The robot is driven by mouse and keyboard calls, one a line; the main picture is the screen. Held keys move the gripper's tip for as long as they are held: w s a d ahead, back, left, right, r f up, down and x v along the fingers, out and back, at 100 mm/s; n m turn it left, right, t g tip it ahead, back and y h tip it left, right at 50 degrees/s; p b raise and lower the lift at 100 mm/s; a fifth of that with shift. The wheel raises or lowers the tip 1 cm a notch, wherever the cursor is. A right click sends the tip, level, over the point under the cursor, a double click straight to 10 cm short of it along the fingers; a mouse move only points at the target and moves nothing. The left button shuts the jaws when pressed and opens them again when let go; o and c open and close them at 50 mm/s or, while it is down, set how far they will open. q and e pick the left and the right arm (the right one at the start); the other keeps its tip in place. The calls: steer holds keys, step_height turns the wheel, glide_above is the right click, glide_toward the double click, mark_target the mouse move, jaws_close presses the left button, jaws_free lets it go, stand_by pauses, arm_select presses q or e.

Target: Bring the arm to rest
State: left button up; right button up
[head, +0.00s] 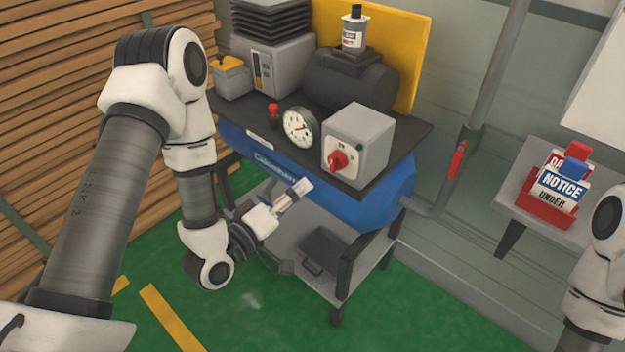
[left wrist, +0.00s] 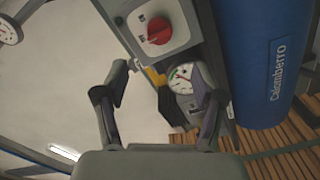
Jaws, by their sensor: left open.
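My left gripper (head: 300,188) is in front of the blue tank on the equipment cart, below the grey box with the red knob. In the left wrist view my left gripper (left wrist: 163,90) shows two dark fingers spread apart, with nothing held between them. The gauge and part of the cart show behind the gap. My left arm (head: 95,205) comes in from the left and bends down at the elbow. My right gripper is not in view; only part of my right arm (head: 605,225) shows at the right edge.
The cart carries a grey box with a red knob (head: 360,143), a round gauge (head: 299,128) and a dark motor (head: 345,82) above the blue tank (head: 345,205). A notice stand (head: 560,190) sits on a grey shelf at right. Stacked planks (head: 50,70) fill the left. Green floor (head: 260,325) is clear in front.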

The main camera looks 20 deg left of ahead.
arm_select(q)
steer(key=shift+s, duration=0.2)
stand_by(0.3)
steer(key=s+f+m+g+y, duration=0.2)
steer(key=s+f+g, duration=0.35)
steer(key=f, duration=0.55)
steer(key=s+f+m+g+y, duration=0.15)
steer(key=s+f+g, duration=0.35)
steer(key=f, duration=0.5)
steer(key=s+a+f+m+g+y, duration=0.1)
steer(key=s+f+m+g, duration=0.1)
steer(key=s, duration=0.4)
steer(key=s+a+f+m+g+y, duration=0.1)
steer(key=s+a+f+m+g, duration=0.1)
steer(key=s, duration=0.5)
steer(key=shift+s+a+f+g+y, duration=0.2)
steer(key=shift+f+g+y, duration=0.15)
steer(key=shift+f+g, duration=0.7)
steer(key=shift+w+r, duration=0.1)
steer(key=shift+r, duration=0.1)
